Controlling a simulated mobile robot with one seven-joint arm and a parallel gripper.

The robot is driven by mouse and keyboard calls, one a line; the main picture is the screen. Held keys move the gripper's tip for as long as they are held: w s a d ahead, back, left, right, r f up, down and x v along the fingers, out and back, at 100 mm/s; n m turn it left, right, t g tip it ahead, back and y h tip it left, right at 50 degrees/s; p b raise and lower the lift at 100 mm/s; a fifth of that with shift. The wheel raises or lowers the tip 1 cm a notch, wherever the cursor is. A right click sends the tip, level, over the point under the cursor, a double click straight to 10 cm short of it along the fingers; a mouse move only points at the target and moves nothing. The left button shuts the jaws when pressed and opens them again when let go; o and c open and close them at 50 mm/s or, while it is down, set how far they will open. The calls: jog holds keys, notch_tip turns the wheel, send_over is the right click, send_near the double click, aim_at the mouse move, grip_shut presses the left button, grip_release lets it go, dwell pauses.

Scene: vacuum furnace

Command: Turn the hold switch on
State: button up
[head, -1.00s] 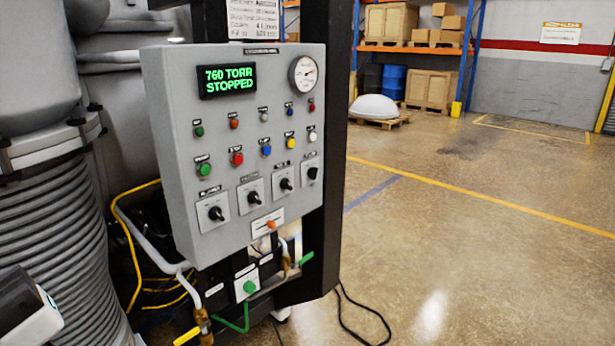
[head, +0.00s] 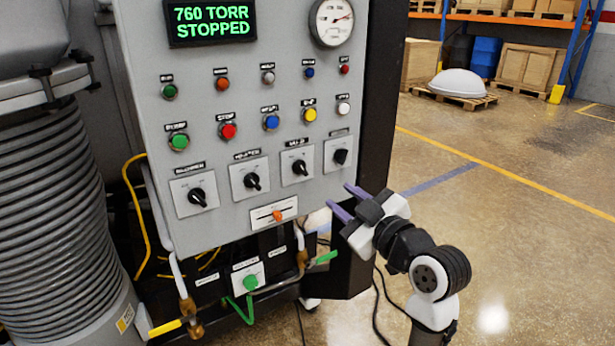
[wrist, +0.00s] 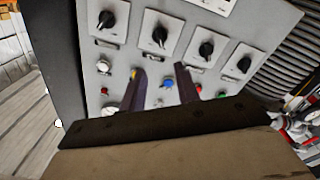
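The grey control panel (head: 215,120) carries a row of black rotary switches on pale plates: a first switch (head: 197,196), a second (head: 252,181), a third (head: 299,167) and a rightmost one (head: 340,156). Their labels are too blurred to tell which is the hold switch. My gripper (head: 348,200) is open and empty, its purple fingers apart, just below and right of the rightmost switch. In the wrist view the panel appears inverted; my gripper (wrist: 160,70) points at the panel, with the rightmost switch (wrist: 107,18) and third switch (wrist: 160,35) beyond the fingertips.
Coloured push buttons (head: 228,131) fill rows above the switches. The display (head: 211,22) reads 760 TORR STOPPED, beside a round gauge (head: 333,20). An orange slider (head: 277,215) and a green button (head: 250,282) sit lower. The floor (head: 520,230) at right is open.

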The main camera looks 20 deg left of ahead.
aim_at(303, 169)
jog(key=p+x, duration=0.4)
jog(key=x, duration=0.8)
jog(key=shift+w+a, duration=0.15)
jog(key=shift+a, duration=0.05)
jog(key=shift+w+a, duration=0.35)
jog(key=shift+a, duration=0.05)
grip_shut()
